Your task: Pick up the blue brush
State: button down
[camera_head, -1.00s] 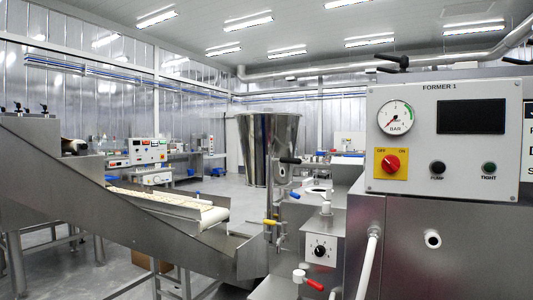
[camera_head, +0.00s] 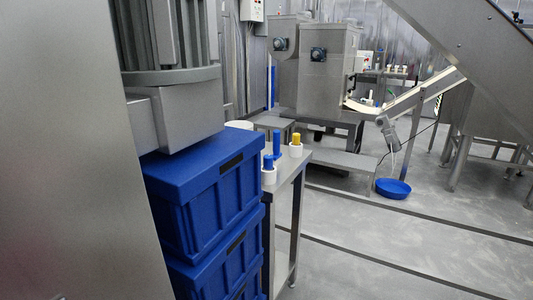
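On a narrow steel side table (camera_head: 294,172) stand small upright blue and yellow items in white holders. A taller blue item (camera_head: 277,143) stands at the back, and a shorter blue item (camera_head: 268,162) stands in front of it, in a white cup. A yellow item (camera_head: 296,140) stands to the right in another white holder. They are too small to tell whether either blue item is the brush. My gripper is not in view.
Stacked blue crates (camera_head: 208,200) stand just left of the table. A large steel surface (camera_head: 60,150) fills the left edge. A blue basin (camera_head: 393,188) lies on the floor. Steel machines (camera_head: 325,80) stand behind. The grey floor (camera_head: 400,245) at the lower right is clear.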

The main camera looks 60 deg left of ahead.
aim_at(276, 155)
jog(key=k+j+u, duration=0.15)
jog(key=u, duration=2.5)
jog(key=z, duration=3.35)
jog(key=u, duration=3.35)
